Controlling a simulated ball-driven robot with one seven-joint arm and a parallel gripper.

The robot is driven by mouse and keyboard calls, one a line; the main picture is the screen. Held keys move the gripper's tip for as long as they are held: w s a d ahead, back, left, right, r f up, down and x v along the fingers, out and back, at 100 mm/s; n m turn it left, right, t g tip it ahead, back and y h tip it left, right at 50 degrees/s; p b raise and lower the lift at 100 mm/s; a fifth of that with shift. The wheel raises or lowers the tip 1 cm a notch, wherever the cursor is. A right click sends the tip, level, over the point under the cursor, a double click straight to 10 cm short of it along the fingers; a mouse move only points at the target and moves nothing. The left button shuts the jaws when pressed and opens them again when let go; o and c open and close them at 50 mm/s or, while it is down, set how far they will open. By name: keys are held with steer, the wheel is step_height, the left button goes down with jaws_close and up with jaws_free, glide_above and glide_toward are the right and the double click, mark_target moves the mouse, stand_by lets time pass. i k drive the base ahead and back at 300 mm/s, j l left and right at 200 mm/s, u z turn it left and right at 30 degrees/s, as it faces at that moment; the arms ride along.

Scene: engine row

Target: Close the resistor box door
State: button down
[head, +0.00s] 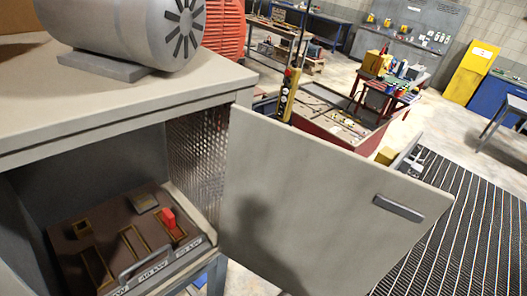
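The resistor box (120,123) is a grey cabinet filling the left of the head view. Its door (300,200) is a flat grey panel, hinged at the cabinet's right front edge and standing wide open to the right. A dark grey handle (398,207) sits near the door's free edge. Inside the box lies a brown panel (110,235) with a red switch (168,217) and a front strip (155,268) with kW labels. A dark shadow falls on the door's lower middle. My gripper is not in view, so its state and its distance from the door are hidden.
A grey motor (135,30) stands on the box top. Behind the door are a red-sided bin (335,125) and a yellow-black pendant control (287,95). Black slatted floor matting (470,240) lies at the right. A yellow panel (470,70) and workbenches stand farther back.

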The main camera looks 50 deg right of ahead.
mark_target(299, 213)
steer(key=l+u, duration=0.15)
steer(key=l, duration=0.3)
steer(key=l+u, duration=0.1)
steer(key=l, duration=0.35)
steer(key=k+l+u, duration=0.15)
steer(key=l, duration=0.25)
steer(key=l+u, duration=0.15)
steer(key=l, duration=0.3)
steer(key=k+l+u, duration=0.1)
steer(key=l, duration=0.3)
steer(key=k+l+u, duration=0.15)
steer(key=l, duration=0.25)
steer(key=k+l+u, duration=0.15)
steer(key=l, duration=0.25)
steer(key=k+l+u, duration=0.1)
steer(key=l, duration=0.25)
steer(key=k, duration=0.05)
